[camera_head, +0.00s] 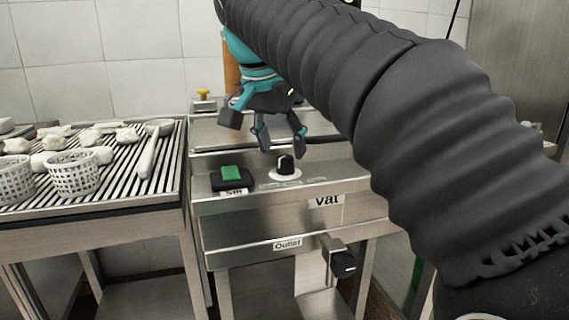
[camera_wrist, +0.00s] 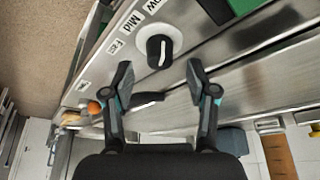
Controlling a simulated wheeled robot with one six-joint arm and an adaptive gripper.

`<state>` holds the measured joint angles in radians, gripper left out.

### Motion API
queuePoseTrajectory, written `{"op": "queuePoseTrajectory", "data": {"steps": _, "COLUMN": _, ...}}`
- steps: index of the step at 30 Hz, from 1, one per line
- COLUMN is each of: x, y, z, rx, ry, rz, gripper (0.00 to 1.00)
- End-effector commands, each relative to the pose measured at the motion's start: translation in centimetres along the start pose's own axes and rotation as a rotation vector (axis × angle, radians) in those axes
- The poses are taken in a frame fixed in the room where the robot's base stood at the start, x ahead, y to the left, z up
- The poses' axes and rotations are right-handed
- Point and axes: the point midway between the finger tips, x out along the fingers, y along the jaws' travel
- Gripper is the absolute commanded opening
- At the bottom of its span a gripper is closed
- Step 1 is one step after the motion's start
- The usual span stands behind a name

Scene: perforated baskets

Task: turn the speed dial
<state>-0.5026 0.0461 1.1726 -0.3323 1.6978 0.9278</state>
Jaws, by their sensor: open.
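The speed dial is a black knob (camera_head: 285,163) on a round white base, on the sloped steel panel of the vat. In the wrist view the dial (camera_wrist: 158,50) has a white pointer line, and labels including "Mid" lie to its left. My gripper (camera_head: 280,135) is open and empty just above and behind the dial in the head view. In the wrist view my gripper (camera_wrist: 160,77) has its two fingertips apart, with the dial beyond and between them. No contact with the dial shows.
A green button (camera_head: 230,173) sits left of the dial. The "vat" label (camera_head: 327,201) and an outlet valve (camera_head: 342,262) are on the front below. A slatted rack (camera_head: 130,185) with perforated baskets (camera_head: 73,172) and white lumps stands left. A yellow-topped fitting (camera_head: 203,96) is behind.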

Motion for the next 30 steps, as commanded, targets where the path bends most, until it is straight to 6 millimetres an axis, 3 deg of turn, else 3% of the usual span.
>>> {"op": "queuePoseTrajectory", "data": {"steps": 6, "x": 2.6, "y": 0.0, "z": 0.0, "rx": 0.0, "ry": 0.0, "rz": 0.001, "gripper": 0.58}}
{"op": "queuePoseTrajectory", "data": {"steps": 18, "x": 3.2, "y": 0.0, "z": 0.0, "rx": 0.0, "ry": 0.001, "rz": -0.001, "gripper": 0.58}}
{"op": "queuePoseTrajectory", "data": {"steps": 20, "x": 3.1, "y": 0.0, "z": 0.0, "rx": -0.001, "ry": 0.001, "rz": -0.001, "gripper": 0.46}}
{"op": "queuePoseTrajectory", "data": {"steps": 25, "x": 3.1, "y": 0.0, "z": 0.0, "rx": -0.001, "ry": 0.001, "rz": 0.0, "gripper": 0.03}}
{"op": "queuePoseTrajectory", "data": {"steps": 30, "x": 3.1, "y": 0.0, "z": 0.0, "rx": -0.002, "ry": 0.0, "rz": -0.001, "gripper": 0.0}}
